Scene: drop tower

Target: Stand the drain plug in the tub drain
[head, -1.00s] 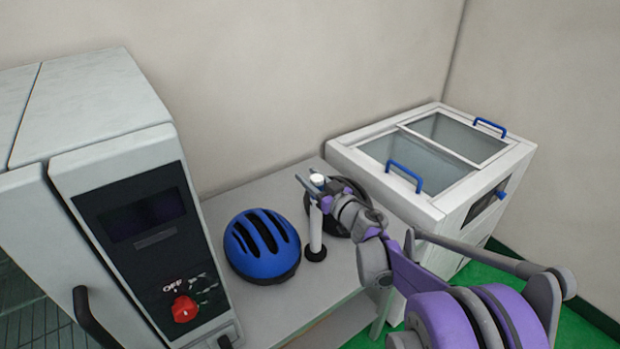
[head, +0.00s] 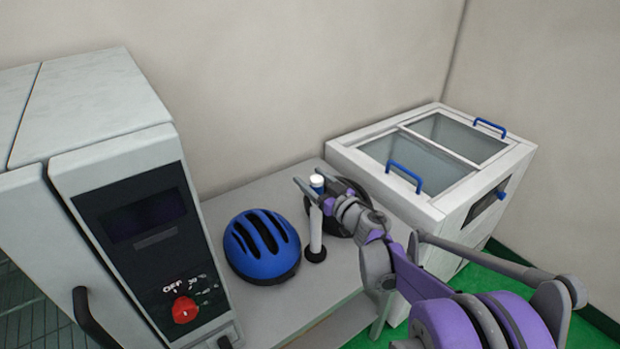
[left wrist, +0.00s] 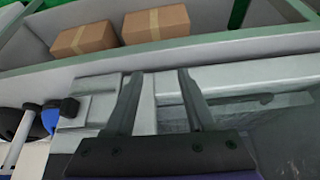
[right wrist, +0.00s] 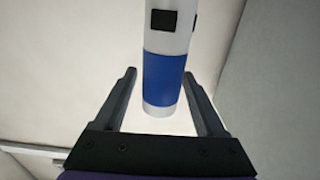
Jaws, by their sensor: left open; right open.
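A post-like white piece (head: 315,230) with a blue band and a round black foot stands upright on the grey table; I take it as the drain plug. My right gripper (head: 311,182) is open at its upper part. In the right wrist view the plug's blue band (right wrist: 164,82) lies between the spread fingers, with gaps on both sides; I cannot tell how deep it sits. My left gripper (left wrist: 163,75) is open and empty in the left wrist view, above a grey ledge. I cannot make out the tub drain in any view.
A blue helmet (head: 262,246) lies left of the plug. A dark round object (head: 345,190) sits behind my right gripper. A white chest (head: 440,160) with blue handles stands right. An oven-like unit (head: 140,220) stands left. Cardboard boxes (left wrist: 155,25) lie in a bin.

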